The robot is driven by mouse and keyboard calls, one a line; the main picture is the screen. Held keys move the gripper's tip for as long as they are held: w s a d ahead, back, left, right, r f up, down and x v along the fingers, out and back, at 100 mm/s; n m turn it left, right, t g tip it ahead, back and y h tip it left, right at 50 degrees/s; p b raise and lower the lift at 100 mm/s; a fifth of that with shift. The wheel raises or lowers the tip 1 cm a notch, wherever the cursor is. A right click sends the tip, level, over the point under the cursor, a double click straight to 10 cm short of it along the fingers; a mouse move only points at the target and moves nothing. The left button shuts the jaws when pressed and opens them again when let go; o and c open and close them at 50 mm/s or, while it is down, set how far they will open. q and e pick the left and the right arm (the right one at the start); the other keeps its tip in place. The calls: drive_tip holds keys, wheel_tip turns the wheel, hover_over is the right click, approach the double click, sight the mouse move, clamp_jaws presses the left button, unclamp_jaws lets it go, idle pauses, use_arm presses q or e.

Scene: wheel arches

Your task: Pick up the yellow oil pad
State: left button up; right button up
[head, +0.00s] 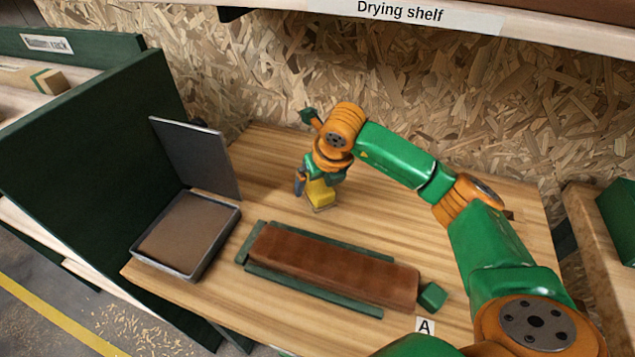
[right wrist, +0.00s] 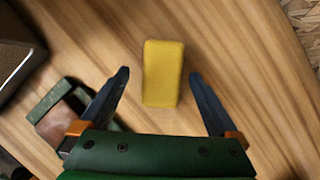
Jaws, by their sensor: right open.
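The yellow oil pad (head: 320,193) is a small yellow block on the wooden table, behind the brown board. My right gripper (head: 307,190) is right at it in the head view, partly covering it. In the right wrist view the pad (right wrist: 162,73) lies between and slightly ahead of the two dark fingers of my right gripper (right wrist: 160,84). The fingers are spread wide, with a gap on each side of the pad, and hold nothing. My left gripper does not show.
A reddish-brown board (head: 335,264) lies between green strips on the table (head: 400,220). An open metal tray (head: 187,235) with its lid raised stands at left beside a dark green panel (head: 90,160). The drying shelf (head: 400,12) overhangs the back. Table around the pad is clear.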

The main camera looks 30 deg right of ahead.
drive_tip(key=shift+x, duration=1.05)
drive_tip(key=shift+r, duration=0.2)
drive_tip(key=c, duration=0.9)
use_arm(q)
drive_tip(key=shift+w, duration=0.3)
use_arm(e)
drive_tip(key=shift+w, duration=0.1)
clamp_jaws()
drive_tip(key=shift+d, duration=0.1)
